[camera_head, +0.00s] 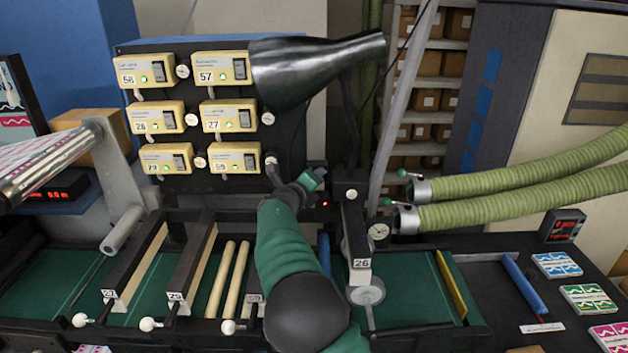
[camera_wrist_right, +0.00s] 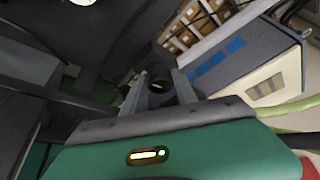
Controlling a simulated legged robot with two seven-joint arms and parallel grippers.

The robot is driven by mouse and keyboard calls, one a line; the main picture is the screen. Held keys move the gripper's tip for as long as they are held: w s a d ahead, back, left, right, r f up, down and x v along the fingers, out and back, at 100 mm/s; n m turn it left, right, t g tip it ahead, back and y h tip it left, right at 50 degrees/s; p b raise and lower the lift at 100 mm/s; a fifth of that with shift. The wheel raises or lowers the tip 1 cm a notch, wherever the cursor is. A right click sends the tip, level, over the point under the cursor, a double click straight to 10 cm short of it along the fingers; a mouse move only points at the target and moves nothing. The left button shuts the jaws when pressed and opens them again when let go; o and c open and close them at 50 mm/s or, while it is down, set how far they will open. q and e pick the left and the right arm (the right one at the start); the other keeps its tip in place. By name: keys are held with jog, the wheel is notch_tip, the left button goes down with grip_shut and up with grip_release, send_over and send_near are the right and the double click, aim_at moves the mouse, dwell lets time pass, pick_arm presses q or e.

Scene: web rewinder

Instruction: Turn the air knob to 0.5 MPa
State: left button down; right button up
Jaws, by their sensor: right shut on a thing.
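My right arm reaches up from the bottom middle in the head view, and its gripper (camera_head: 314,179) is at the dark machine panel, right of the control boxes. In the right wrist view the two fingers of this gripper (camera_wrist_right: 162,84) stand on either side of a dark round knob (camera_wrist_right: 161,86) with a small pale mark, and are shut on it. In the head view the knob is hidden by the gripper. A small round white gauge (camera_head: 378,231) is to the right of the gripper; its reading is too small to tell. My left gripper is not in view.
Numbered cream control boxes (camera_head: 225,115) are left of the gripper. A black funnel-shaped duct (camera_head: 315,68) hangs above it. Green hoses (camera_head: 520,195) come in from the right. Rollers and numbered bars (camera_head: 180,270) lie across the green bed below.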

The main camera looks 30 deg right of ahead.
grip_shut()
jog(key=shift+m+y+p, duration=0.7)
jog(key=shift+m+p, duration=0.2)
jog(key=shift+m, duration=0.1)
jog(key=o, duration=0.8)
grip_release()
jog(key=shift+s+f, duration=0.1)
jog(key=shift+o, duration=1.9)
jog(key=shift+d, duration=0.1)
